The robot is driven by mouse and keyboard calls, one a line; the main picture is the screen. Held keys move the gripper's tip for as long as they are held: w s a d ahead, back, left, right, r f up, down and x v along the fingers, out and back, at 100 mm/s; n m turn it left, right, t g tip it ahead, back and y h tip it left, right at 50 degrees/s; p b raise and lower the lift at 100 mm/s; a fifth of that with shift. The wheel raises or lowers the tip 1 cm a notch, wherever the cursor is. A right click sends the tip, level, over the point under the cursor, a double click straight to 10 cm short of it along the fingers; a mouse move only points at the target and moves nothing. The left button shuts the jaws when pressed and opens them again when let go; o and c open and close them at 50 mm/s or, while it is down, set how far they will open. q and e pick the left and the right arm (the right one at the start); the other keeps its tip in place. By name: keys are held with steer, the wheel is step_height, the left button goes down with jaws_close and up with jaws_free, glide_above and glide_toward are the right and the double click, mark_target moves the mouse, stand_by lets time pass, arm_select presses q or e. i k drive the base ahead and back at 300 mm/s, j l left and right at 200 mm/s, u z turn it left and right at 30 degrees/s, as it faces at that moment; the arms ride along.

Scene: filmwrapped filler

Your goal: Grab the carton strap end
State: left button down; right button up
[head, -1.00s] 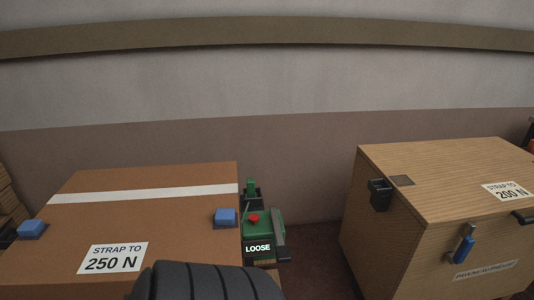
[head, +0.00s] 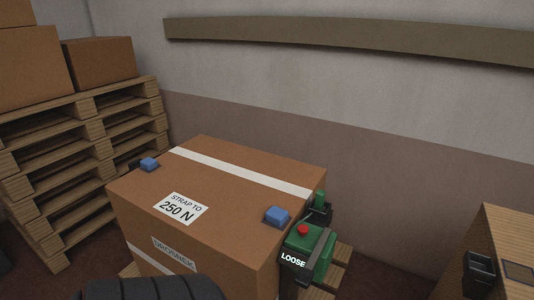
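The brown carton (head: 235,207) stands on a pallet at the centre of the head view, labelled "STRAP TO 250 N". A white band (head: 240,172) runs across its top. A green tensioner (head: 318,250) with a red button and a "LOOSE" display is at the carton's right side. I cannot make out which part is the strap end.
Stacked pallets (head: 85,150) with cartons on top (head: 98,62) stand at the left. A wooden crate (head: 512,226) with a black fitting (head: 479,271) is at the right edge. Floor shows between the crate and the carton. A rail (head: 340,42) runs along the wall.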

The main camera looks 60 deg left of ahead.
mark_target(319, 195)
steer(key=i+u, duration=0.1)
steer(key=u, duration=0.35)
steer(key=i+u, duration=0.15)
steer(key=u, duration=0.3)
steer(key=i+l+u, duration=0.1)
steer(key=u, duration=0.35)
steer(key=i+l+u, duration=0.1)
steer(key=u, duration=0.35)
steer(key=l+u, duration=0.15)
steer(key=u, duration=0.35)
steer(key=i+l+u, duration=0.1)
steer(key=u, duration=0.35)
